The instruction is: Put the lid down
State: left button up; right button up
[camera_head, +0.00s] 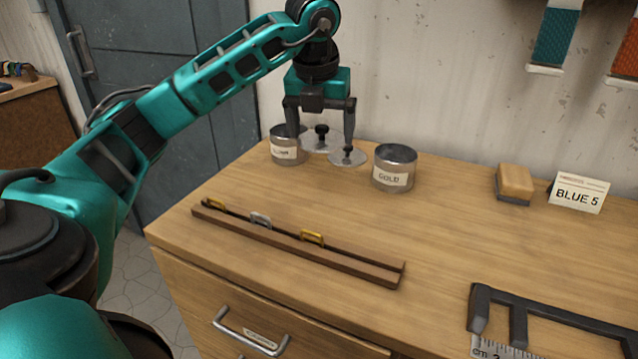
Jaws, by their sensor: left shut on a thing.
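My left gripper (321,139) points down near the back of the bench, its two fingers on either side of a round grey metal lid (314,145) with a black knob. It is shut on this lid, which appears level. A second similar lid (345,160) with a dark knob lies on the bench just right of and nearer than the held one. An open tin labelled GOLD (395,168) stands to the right. Another labelled tin (286,154) stands to the left, its top partly hidden by a finger. My right gripper is out of view.
A wooden rail (300,248) with several gold and silver buckles lies at the bench's front left. A brush-like block (514,184) and a BLUE 5 card (577,193) stand at the back right. A dark measuring tool (545,311) lies front right. The bench's middle is clear.

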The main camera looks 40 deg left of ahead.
pick_arm(q)
send_over(322, 188)
jog(key=f, duration=0.6)
jog(key=shift+s+d+f+b, duration=0.15)
jog(key=shift+s+d+b, duration=0.1)
jog(key=shift+s+b, duration=0.15)
notch_tip(322, 188, down, 4)
jog(key=shift+r, duration=0.25)
jog(key=shift+f, duration=0.25)
jog(key=shift+r, duration=0.1)
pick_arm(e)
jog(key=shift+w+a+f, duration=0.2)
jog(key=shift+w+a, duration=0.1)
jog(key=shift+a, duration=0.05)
pick_arm(q)
jog(key=shift+b, duration=0.3)
jog(key=shift+f, duration=0.25)
jog(key=o, duration=0.7)
jog(key=shift+r, duration=0.1)
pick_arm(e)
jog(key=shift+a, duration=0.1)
